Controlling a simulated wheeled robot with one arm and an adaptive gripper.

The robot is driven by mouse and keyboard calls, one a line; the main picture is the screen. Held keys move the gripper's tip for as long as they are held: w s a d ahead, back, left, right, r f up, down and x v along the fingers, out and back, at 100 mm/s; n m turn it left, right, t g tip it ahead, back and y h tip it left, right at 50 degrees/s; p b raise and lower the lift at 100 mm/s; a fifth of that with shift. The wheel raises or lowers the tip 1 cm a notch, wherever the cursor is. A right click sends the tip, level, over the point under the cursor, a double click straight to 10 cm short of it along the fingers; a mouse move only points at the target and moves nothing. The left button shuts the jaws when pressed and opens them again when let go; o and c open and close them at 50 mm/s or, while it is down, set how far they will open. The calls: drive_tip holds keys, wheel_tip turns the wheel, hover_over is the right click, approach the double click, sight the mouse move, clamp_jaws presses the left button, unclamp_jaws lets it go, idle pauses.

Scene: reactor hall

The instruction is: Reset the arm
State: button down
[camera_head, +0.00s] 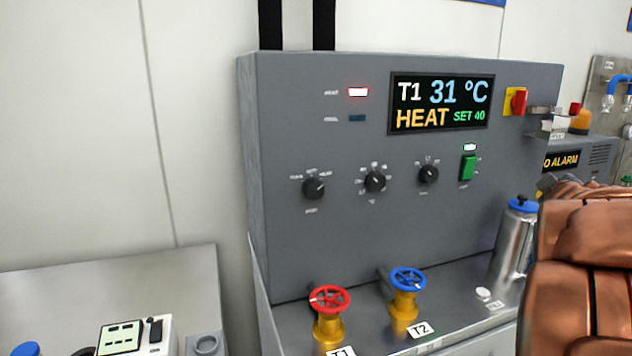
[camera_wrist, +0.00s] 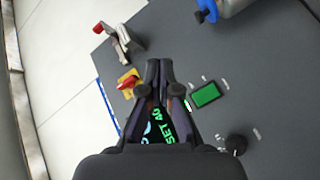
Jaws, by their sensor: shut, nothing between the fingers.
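My gripper (camera_wrist: 159,68) shows in the wrist view, its two dark fingers together with nothing between them. It points across the grey control panel (camera_head: 330,230), apart from its face as far as I can tell. The panel display (camera_head: 441,104) reads T1 31 °C, HEAT, SET 40. Part of it shows between the finger linkages in the wrist view. The green rocker switch (camera_head: 468,167) is lit above and lies right of my fingers in the wrist view (camera_wrist: 206,95). In the head view my copper-coloured arm fills the lower right edge; my fingers cannot be made out there.
A red valve (camera_head: 330,299) and a blue valve (camera_head: 408,280) stand on the ledge below three black knobs (camera_head: 375,181). A steel flask (camera_head: 512,245) with a blue lid stands near my arm. A red switch on yellow (camera_head: 517,101) and an alarm box (camera_head: 562,162) are at right.

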drive_tip(key=s+a+f+m+g+y+p, duration=0.45)
drive_tip(key=s+a+f+g, duration=0.45)
drive_tip(key=s+a+f, duration=0.75)
drive_tip(key=s+a+f+g+y, duration=0.2)
drive_tip(key=s+a+f+g, duration=0.1)
drive_tip(key=s+a, duration=0.5)
drive_tip(key=s+a+f+g+y, duration=0.3)
drive_tip(key=s+a, duration=0.5)
drive_tip(key=a, duration=0.1)
drive_tip(key=shift+s+f+p, duration=0.25)
drive_tip(key=shift+p, duration=0.2)
idle(4.2)
